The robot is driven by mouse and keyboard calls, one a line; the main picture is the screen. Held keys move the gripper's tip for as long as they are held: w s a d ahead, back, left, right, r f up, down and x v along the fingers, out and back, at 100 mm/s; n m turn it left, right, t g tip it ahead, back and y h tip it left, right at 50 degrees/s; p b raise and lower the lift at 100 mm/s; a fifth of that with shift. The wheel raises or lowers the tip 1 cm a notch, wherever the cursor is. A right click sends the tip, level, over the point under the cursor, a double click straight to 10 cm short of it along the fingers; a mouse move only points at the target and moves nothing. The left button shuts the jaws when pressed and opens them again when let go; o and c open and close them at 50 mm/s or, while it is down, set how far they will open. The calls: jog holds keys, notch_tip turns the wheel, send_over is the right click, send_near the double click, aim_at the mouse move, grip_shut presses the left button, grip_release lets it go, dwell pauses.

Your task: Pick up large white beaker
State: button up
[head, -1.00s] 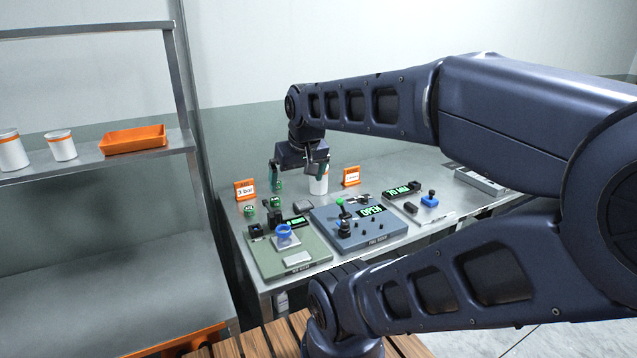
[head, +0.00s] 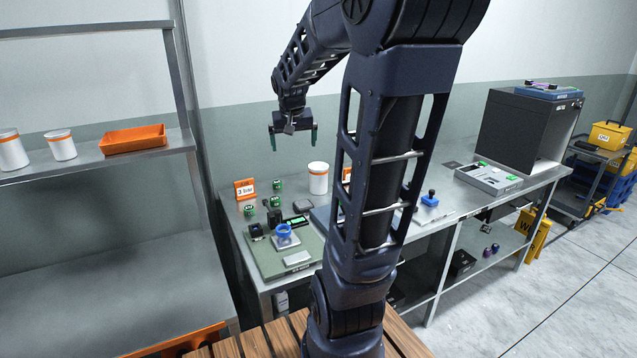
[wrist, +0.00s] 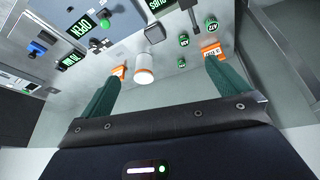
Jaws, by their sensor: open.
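A white beaker with an orange band near its top (head: 318,179) stands upright on the steel bench. It also shows in the wrist view (wrist: 143,73), between my fingers in the picture but some way beyond them. Two more white beakers with orange bands stand on the left shelf, a larger one (head: 12,152) cut off by the picture edge and a smaller one (head: 62,147). My gripper (head: 293,140) is open and empty, with green fingers pointing down, above and left of the bench beaker. It touches nothing.
An orange tray (head: 133,141) sits on the shelf (head: 100,165). The bench (head: 232,222) carries an orange "3 bar" sign (head: 245,190), small green-topped items (head: 276,202) and a green panel (head: 270,262). A dark box (head: 520,130) stands at the right end. My arm hides the bench middle.

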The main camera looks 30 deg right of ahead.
jog(key=w+d+f+m, duration=0.1)
jog(key=w+d+f, duration=0.2)
jog(key=w+d, duration=0.3)
jog(key=w+d+f+m, duration=0.1)
jog(key=w+d+f, duration=0.2)
jog(key=w, duration=0.5)
jog(key=m, duration=0.2)
send_over(319, 172)
jog(key=w+a, duration=0.1)
jog(key=shift+g+h, duration=0.3)
jog(key=shift+h, duration=0.1)
notch_tip(319, 172, down, 12)
jog(key=shift+r, duration=0.2)
jog(key=shift+d+x, duration=0.15)
jog(key=shift+x, duration=2.65)
jog(key=shift+d+x, duration=0.15)
jog(key=shift+x, duration=2.65)
jog(key=shift+r, duration=0.1)
jog(key=c, duration=1)
